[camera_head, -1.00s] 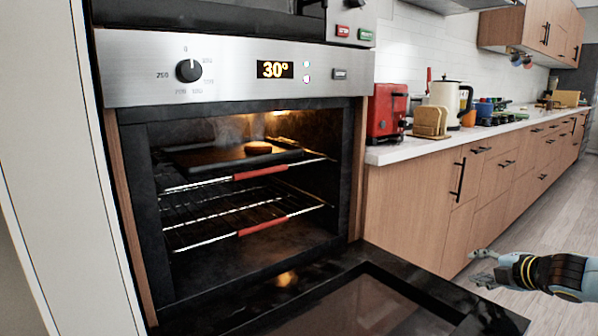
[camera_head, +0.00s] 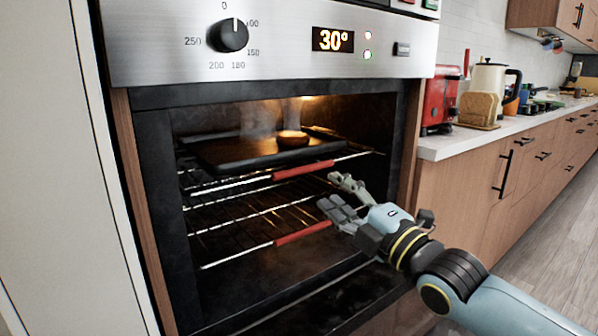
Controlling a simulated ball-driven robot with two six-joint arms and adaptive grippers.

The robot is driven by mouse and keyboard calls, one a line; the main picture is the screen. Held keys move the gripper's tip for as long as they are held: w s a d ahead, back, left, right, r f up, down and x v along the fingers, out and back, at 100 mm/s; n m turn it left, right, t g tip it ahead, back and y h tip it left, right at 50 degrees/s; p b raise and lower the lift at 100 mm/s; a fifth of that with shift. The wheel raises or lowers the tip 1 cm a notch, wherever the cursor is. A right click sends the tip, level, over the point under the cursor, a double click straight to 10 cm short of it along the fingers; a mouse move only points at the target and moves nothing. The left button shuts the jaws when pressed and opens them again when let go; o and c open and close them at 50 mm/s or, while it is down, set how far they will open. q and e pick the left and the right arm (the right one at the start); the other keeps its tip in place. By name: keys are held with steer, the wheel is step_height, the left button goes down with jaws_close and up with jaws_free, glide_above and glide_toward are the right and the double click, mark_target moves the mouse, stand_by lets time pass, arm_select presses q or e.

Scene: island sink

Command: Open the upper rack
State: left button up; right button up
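The oven door is down and the cavity is lit. The upper rack (camera_head: 235,185) sits inside with a red grip (camera_head: 303,170) on its front bar. A dark baking tray (camera_head: 222,152) rests on this rack and carries a small round brown item (camera_head: 292,139); steam rises there. A lower rack (camera_head: 240,222) has its own red grip (camera_head: 303,233). My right gripper (camera_head: 338,195) is in front of the oven opening, right of and below the upper grip. Its fingers are apart and nothing shows between them. My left gripper is out of view.
The oven door (camera_head: 330,300) lies lowered in front, partly below the picture. A counter (camera_head: 450,146) with a red toaster (camera_head: 440,98), a bread holder (camera_head: 478,110) and a kettle (camera_head: 488,80) is at the right. A pale panel (camera_head: 55,150) borders the oven's left side.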

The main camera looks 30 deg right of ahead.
mark_target(307, 171)
steer(key=b+x, duration=0.3)
steer(key=x, duration=0.2)
steer(key=b+x, duration=0.4)
steer(key=shift+w+f+b, duration=0.15)
steer(key=shift+w+b, duration=0.15)
steer(key=shift+w, duration=0.1)
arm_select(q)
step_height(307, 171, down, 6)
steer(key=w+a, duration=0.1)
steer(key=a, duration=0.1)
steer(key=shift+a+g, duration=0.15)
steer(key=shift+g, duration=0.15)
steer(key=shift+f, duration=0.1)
arm_select(e)
jaws_close()
